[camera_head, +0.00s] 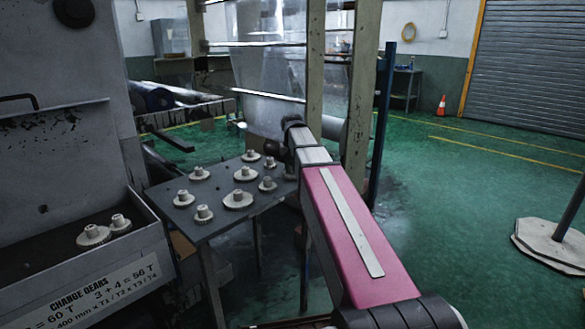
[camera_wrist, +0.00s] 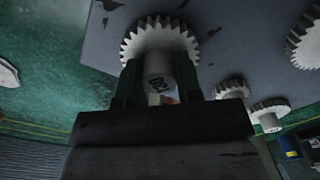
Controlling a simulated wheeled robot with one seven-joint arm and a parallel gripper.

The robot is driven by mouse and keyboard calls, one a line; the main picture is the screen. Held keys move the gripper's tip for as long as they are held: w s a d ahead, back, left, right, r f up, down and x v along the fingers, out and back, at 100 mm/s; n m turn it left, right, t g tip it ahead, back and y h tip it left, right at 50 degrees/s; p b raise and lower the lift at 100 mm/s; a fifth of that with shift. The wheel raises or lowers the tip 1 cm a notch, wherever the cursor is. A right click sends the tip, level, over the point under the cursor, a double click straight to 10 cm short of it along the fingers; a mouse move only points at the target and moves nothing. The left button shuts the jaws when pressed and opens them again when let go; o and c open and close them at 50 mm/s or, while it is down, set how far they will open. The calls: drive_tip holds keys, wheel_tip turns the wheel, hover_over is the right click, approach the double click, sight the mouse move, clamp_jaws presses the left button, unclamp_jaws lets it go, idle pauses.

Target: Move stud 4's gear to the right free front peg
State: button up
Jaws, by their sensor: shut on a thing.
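My gripper (camera_wrist: 160,90) is shut on the hub of a pale toothed gear (camera_wrist: 160,38), one finger on each side. Dark characters, hard to read, are on the hub's end. The gear lies in front of the dark plate of the table; I cannot tell whether it touches the plate or a peg. In the head view, my arm hides the held gear. The grey table (camera_head: 222,224) carries several other pale gears, including a front one (camera_head: 204,214) and a large one (camera_head: 238,199). I cannot make out a free front peg or which gear is stud 4's.
A grey tray (camera_head: 150,240) at the left holds two gears (camera_head: 93,236) and bears a "CHANGE GEARS" sign. Upright posts (camera_head: 360,100) stand behind my arm. In the wrist view, other gears (camera_wrist: 230,90) lie to the right.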

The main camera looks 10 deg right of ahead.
drive_tip(key=shift+f, duration=0.1)
drive_tip(key=o, duration=1)
